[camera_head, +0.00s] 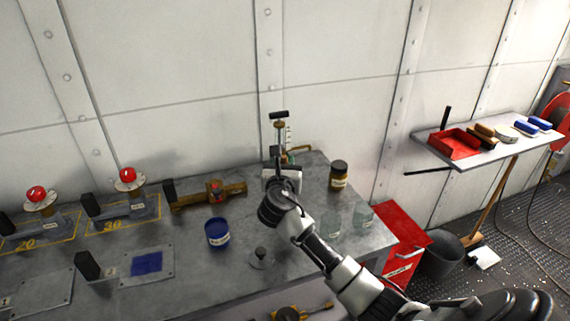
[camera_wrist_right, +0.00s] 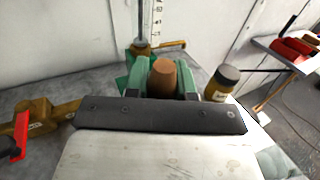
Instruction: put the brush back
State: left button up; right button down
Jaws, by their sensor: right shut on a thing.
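My right gripper (camera_head: 277,160) is over the back of the grey workbench (camera_head: 190,275), in front of a brass pump-like device. In the right wrist view, the right gripper (camera_wrist_right: 162,82) is shut, its green-sided fingers on either side of a brown rounded piece (camera_wrist_right: 163,77). I take this to be the end of the brush's handle; the rest is hidden, and I cannot tell whether it touches the bench. My left gripper is not in view.
A brown jar (camera_head: 339,175) stands right of the gripper, clear glasses (camera_head: 363,217) in front of it. A blue pot (camera_head: 217,232) and a brass valve (camera_head: 208,194) are left. A side shelf (camera_head: 500,150) holds a red tray (camera_head: 455,143) and several small blocks.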

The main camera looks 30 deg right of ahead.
jog(key=c, duration=1.2)
grip_release()
jog(key=shift+o, duration=1.2)
pick_arm(q)
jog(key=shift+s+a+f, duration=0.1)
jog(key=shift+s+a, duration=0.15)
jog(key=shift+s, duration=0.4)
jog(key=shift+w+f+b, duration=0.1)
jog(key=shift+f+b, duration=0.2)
jog(key=shift+b, duration=0.05)
pick_arm(e)
jog(key=v, duration=1.2)
jog(key=shift+r, duration=0.1)
